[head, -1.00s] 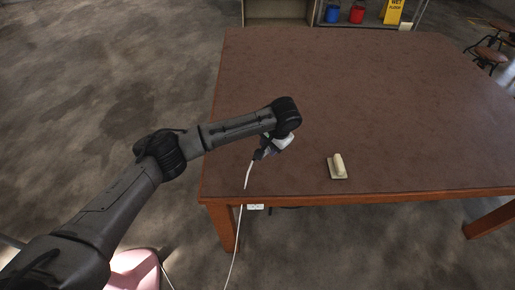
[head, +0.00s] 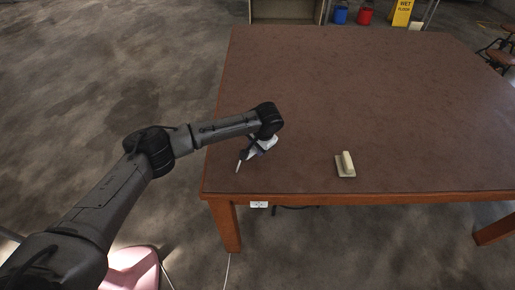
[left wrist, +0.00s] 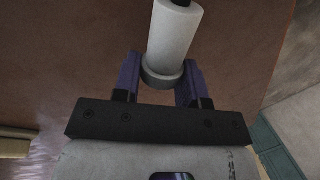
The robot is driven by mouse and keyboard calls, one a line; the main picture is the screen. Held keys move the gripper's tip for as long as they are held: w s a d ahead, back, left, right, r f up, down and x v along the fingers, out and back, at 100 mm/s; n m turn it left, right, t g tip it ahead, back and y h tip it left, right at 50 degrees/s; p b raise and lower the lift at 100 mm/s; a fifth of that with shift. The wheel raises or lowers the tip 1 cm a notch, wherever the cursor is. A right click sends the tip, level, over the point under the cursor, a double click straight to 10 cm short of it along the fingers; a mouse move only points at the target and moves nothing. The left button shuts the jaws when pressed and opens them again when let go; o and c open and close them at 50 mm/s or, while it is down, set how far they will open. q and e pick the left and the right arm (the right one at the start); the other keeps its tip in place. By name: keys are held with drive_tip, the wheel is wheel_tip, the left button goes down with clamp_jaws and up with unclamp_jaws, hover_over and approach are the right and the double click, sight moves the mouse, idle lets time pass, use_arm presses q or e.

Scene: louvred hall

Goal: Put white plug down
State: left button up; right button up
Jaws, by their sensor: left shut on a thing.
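My left gripper (head: 247,154) is over the near left part of the brown table (head: 330,90), pointing down and to the left. In the left wrist view its two purple fingers (left wrist: 160,80) are shut on the white plug (left wrist: 172,42), a pale cylinder with a grey collar between the fingers and a dark far end. In the head view only a small white piece (head: 238,167) shows below the dark fingers, near the table's left edge. I cannot tell whether it touches the tabletop. My right gripper is out of view.
A cream block with an upright handle (head: 346,165) stands on the table to the right of the gripper. A pink seat (head: 133,268) is at the lower left. The tabletop beyond is clear.

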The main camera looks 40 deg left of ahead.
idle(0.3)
use_arm(q)
drive_tip(key=shift+f+p, duration=0.15)
drive_tip(key=shift+p, duration=0.15)
drive_tip(key=shift+f, duration=0.35)
drive_tip(key=shift+f+p, duration=0.1)
drive_tip(key=shift+p, duration=0.2)
drive_tip(key=o, duration=0.9)
